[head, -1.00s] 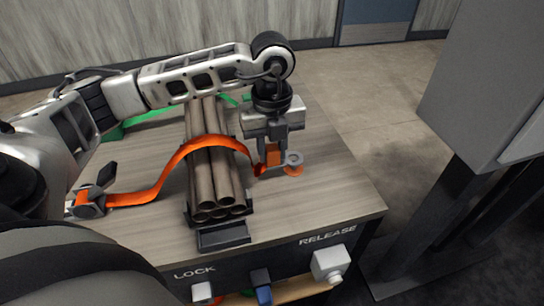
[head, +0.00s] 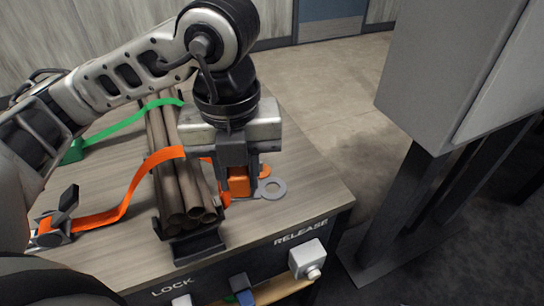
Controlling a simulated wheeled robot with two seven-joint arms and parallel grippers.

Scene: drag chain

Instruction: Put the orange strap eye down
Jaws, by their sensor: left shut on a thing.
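The orange strap (head: 128,192) runs from a dark buckle (head: 52,225) at the left, over the bundle of brown pipes (head: 172,185), to its eye end at the right. That end has an orange block (head: 239,182) and a flat grey ring (head: 272,189). My left gripper (head: 238,184) points down beside the pipes, shut on the orange block. The ring sticks out to its right, close to the tabletop; I cannot tell whether it touches. An orange disc (head: 265,171) shows on the table just behind the ring, partly hidden by the gripper. My right gripper is not in view.
A green strap (head: 125,125) crosses the pipes farther back. The pipes rest in a dark cradle (head: 195,246). The front panel carries LOCK and RELEASE labels and a white button (head: 308,260). The wooden tabletop (head: 312,190) is clear to the right. A grey cabinet (head: 440,70) stands beyond.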

